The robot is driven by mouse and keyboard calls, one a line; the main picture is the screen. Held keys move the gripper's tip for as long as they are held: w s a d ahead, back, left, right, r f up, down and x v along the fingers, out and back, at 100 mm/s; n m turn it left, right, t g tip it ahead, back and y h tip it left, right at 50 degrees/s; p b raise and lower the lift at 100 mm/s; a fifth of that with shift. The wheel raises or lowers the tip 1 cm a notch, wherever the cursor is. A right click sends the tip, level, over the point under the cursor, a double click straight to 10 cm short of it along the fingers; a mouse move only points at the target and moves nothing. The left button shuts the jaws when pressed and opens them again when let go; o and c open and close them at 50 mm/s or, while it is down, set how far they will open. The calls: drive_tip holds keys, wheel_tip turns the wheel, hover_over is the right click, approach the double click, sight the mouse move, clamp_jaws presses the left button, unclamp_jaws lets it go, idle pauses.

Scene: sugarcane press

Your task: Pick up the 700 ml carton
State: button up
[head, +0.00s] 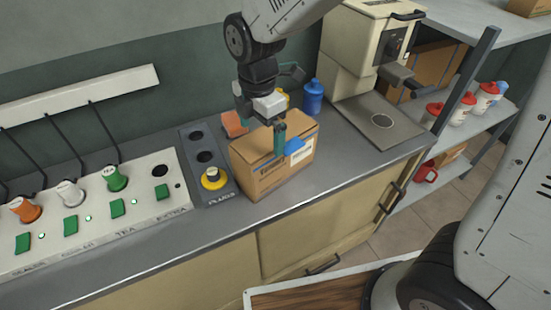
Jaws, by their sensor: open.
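My gripper (279,136) points down at the carton's top from above. Its jaws are open, and one green finger shows in front of the carton's top. The other fingertip is not clearly seen, and I cannot tell whether the finger touches the carton. The gripper hides part of the carton's top.
A blue bottle (313,97) and an orange item (235,124) stand behind the carton. A cream machine (365,50) stands right. The counter's front strip (338,168) is clear.

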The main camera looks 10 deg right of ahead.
sight(258, 180)
wheel_tip(258, 180, down, 8)
drive_tip(key=shift+f, duration=0.25)
drive_tip(key=c, duration=1)
